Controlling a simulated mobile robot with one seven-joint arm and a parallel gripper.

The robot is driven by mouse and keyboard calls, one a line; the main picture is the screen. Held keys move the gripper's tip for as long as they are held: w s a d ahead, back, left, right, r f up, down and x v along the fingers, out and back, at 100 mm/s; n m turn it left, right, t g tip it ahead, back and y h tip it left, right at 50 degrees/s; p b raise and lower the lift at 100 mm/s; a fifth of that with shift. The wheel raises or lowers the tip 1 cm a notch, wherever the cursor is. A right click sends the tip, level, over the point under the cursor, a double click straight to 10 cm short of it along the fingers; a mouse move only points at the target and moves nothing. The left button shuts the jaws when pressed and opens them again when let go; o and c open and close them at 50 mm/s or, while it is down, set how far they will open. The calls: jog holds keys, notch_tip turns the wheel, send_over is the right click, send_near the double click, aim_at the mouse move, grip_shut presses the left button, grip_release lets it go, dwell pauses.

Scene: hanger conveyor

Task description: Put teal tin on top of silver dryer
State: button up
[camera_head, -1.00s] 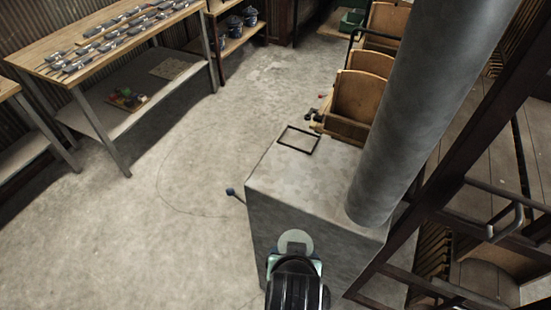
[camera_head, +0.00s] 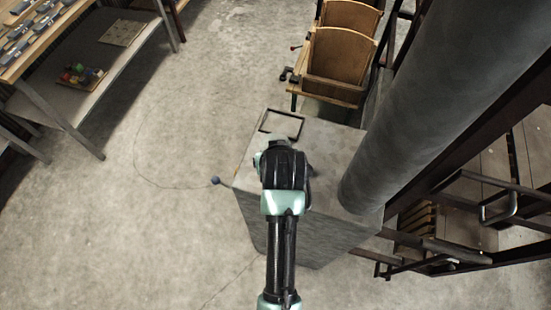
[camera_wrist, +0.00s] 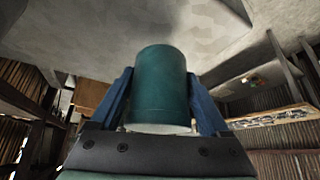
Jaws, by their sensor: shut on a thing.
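The teal tin (camera_wrist: 160,85) is in the wrist view, held between the two blue fingers of my gripper (camera_wrist: 160,78). The fingers press on its sides. The silver dryer, a grey metal box (camera_head: 328,148), stands at the middle of the head view. My arm reaches over its top in that view and hides the tin and my fingers. A pale mottled surface fills the top of the wrist view beyond the tin; I cannot tell the tin's height over the dryer.
A dark square frame (camera_head: 282,124) lies on the dryer's far edge. A thick grey pipe (camera_head: 415,110) rises at its right. Wooden seats (camera_head: 340,58) stand behind it. A workbench with a lower shelf (camera_head: 95,70) is at the left. The floor (camera_head: 175,215) left of the dryer is clear.

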jog(key=shift+f, duration=1.6)
jog(key=shift+f, duration=0.15)
jog(key=o, duration=1.6)
jog(key=shift+c, duration=0.2)
